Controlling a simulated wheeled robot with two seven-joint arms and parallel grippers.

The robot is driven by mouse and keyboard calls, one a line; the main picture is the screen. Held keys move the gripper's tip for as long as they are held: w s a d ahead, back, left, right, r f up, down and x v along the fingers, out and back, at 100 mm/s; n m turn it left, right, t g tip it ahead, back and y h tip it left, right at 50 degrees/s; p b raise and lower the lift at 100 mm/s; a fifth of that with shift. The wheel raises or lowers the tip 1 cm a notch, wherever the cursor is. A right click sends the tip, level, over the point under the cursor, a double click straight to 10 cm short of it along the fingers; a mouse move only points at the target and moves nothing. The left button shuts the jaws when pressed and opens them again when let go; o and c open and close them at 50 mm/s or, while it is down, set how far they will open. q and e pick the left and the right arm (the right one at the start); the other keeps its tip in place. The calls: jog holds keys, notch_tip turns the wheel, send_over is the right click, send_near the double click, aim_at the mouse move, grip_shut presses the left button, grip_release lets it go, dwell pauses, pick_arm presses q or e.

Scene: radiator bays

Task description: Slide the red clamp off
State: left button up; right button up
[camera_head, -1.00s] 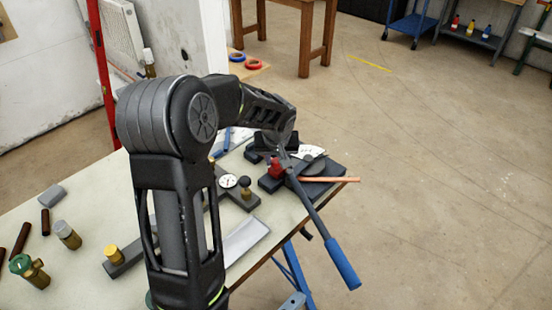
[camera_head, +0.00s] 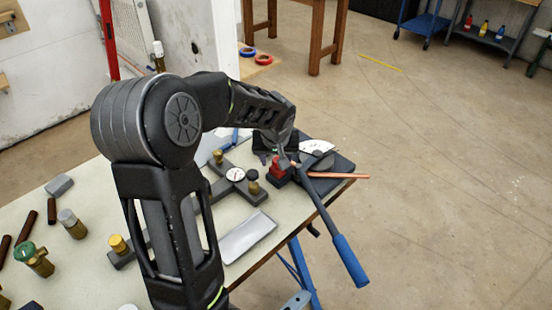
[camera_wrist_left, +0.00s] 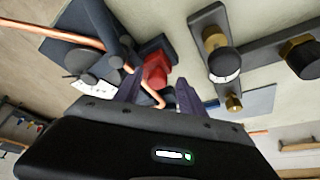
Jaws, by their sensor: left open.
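The red clamp (camera_head: 278,168) sits on the dark pipe bender (camera_head: 331,186) at the bench's right end. It also shows in the left wrist view (camera_wrist_left: 156,72), beside the bent end of a copper pipe (camera_wrist_left: 72,35). The pipe (camera_head: 340,175) sticks out to the right in the head view. My left gripper (camera_wrist_left: 159,90) is open and empty, its two fingers pointing toward the clamp. The clamp shows between and beyond the fingertips, nearer the left finger; I cannot tell whether they touch. My left forearm hides part of the bench. My right gripper is not in view.
The bender's long lever with a blue grip (camera_head: 350,262) hangs over the bench edge. A grey block with a gauge (camera_head: 235,174) and brass fittings stands left of the clamp. A pale metal tray (camera_head: 248,236) lies in front. Open floor lies right of the bench.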

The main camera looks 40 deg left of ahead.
pick_arm(q)
jog(key=shift+r, duration=0.15)
jog(key=b+v, duration=0.1)
jog(key=v, duration=0.6)
jog(key=shift+r, duration=0.2)
jog(key=shift+s+d, duration=0.15)
